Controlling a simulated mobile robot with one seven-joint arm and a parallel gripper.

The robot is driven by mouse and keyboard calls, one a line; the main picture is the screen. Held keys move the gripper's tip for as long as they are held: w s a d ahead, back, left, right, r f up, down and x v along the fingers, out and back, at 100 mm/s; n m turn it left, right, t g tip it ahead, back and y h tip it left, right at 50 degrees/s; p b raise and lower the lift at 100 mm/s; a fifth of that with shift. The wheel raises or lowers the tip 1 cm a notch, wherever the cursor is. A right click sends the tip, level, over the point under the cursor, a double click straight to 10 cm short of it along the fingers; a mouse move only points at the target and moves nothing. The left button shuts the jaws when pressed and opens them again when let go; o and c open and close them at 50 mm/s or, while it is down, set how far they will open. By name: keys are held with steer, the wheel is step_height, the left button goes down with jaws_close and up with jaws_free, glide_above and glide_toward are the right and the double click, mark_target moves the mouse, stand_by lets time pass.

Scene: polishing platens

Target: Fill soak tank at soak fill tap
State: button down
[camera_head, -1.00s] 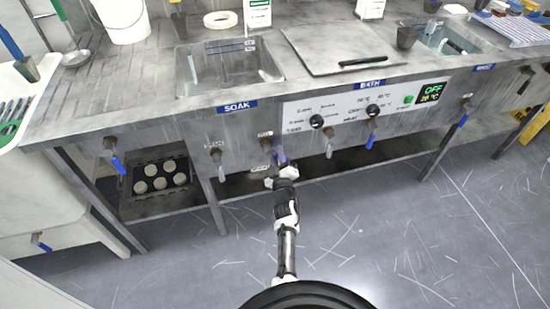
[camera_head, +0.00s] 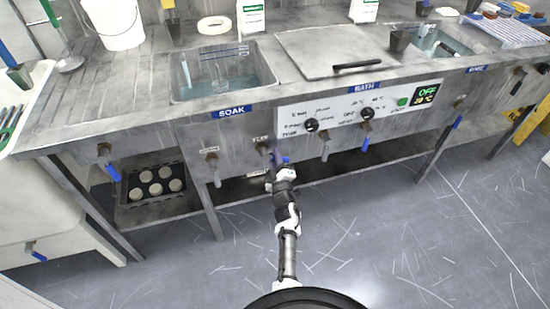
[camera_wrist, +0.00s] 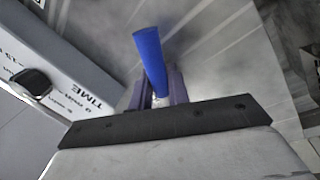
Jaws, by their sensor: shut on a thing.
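The soak tank (camera_head: 180,98) is the open sunken basin in the bench above the blue SOAK label (camera_head: 235,111). Its floor looks bluish, with pale streaks like running water near the middle; the exact level is hard to read. The soak fill tap (camera_head: 262,148) is on the front panel below and right of that label. My gripper (camera_head: 283,165) is at this tap, shut on its blue handle (camera_head: 286,159), which points to the right. In the wrist view the blue handle (camera_wrist: 149,55) stands between the two fingers of my gripper (camera_wrist: 157,88).
Another tap (camera_head: 210,157) is just left, and a bath tap (camera_head: 325,138) is to the right. The bath lid (camera_head: 310,48) is closed. A shelf below holds a black tray (camera_head: 125,190) of pale discs. The floor in front is clear.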

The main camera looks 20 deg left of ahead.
steer(key=c, duration=1.4)
jaws_free()
steer(key=shift+a+r, duration=0.1)
steer(key=v, duration=1.4)
steer(key=shift+w, duration=0.1)
